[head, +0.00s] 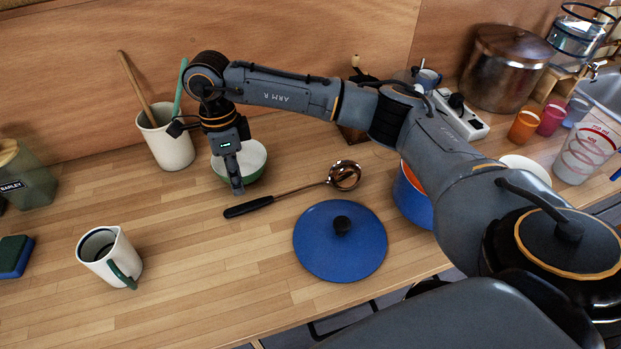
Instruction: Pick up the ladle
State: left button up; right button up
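The ladle lies on the wooden counter, with a black handle (249,207) at the left and a copper-coloured bowl (345,175) at the right. My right gripper (237,190) points down just behind the handle, close to it in the picture. I cannot tell whether it touches the handle. Its fingers show edge-on as one narrow shape, so their opening is unclear. My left gripper is not in view.
A green-white bowl (253,163) stands right behind my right gripper. A utensil crock (168,143), a white jug (110,257), a blue lid (340,252) and a blue pot (412,200) stand around the ladle.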

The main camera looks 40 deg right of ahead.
aim_at(243, 206)
notch_tip(243, 206, down, 3)
jog(key=shift+r, duration=0.15)
jog(key=shift+s+a+f+p, duration=0.1)
jog(key=shift+f+p, duration=0.2)
jog(key=shift+p, duration=0.25)
jog(key=f+p, duration=0.1)
jog(key=f, duration=0.2)
jog(key=shift+s+f+p, duration=0.2)
jog(key=shift+f+p, duration=0.05)
jog(key=shift+p, duration=0.15)
jog(key=shift+f, duration=0.5)
grip_shut()
